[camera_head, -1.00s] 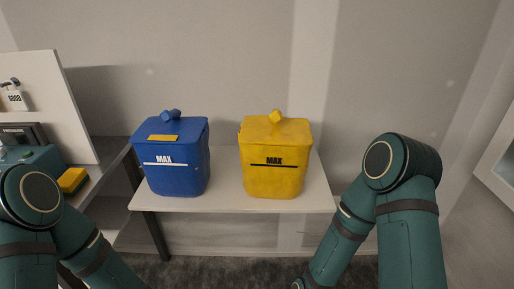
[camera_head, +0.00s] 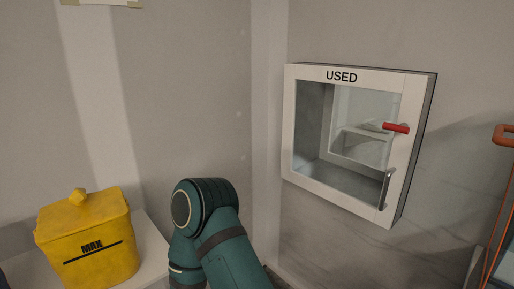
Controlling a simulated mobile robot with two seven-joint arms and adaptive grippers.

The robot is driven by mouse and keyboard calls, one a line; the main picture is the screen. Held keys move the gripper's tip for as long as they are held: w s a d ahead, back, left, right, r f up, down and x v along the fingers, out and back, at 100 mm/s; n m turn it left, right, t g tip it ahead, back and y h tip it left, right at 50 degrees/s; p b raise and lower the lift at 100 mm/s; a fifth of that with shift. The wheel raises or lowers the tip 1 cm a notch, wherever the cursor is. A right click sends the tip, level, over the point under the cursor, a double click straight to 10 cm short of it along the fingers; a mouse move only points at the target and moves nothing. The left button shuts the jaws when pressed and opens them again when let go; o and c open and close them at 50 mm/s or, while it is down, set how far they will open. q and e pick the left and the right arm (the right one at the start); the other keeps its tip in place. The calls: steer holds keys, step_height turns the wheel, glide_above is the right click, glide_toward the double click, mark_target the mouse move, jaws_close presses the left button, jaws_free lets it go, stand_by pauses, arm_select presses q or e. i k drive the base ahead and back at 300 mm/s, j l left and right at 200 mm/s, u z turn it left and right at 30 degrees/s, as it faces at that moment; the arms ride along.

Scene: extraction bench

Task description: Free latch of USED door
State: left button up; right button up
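The USED door (camera_head: 395,151) is the white-framed glass front of a cabinet on the right wall, with "USED" in black on its top edge. It looks closed. A red latch (camera_head: 396,127) lies roughly level across the door's right side, tilted slightly. A grey vertical handle (camera_head: 386,188) sits below it near the lower right corner. Neither gripper shows in the view.
A yellow MAX bin (camera_head: 88,240) with a lid stands on a white bench (camera_head: 152,252) at lower left. At the far right, an orange handle (camera_head: 504,135) sticks out above an orange cord. The wall around the cabinet is clear.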

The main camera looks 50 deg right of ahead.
mark_target(403, 127)
steer(key=z, duration=2.65)
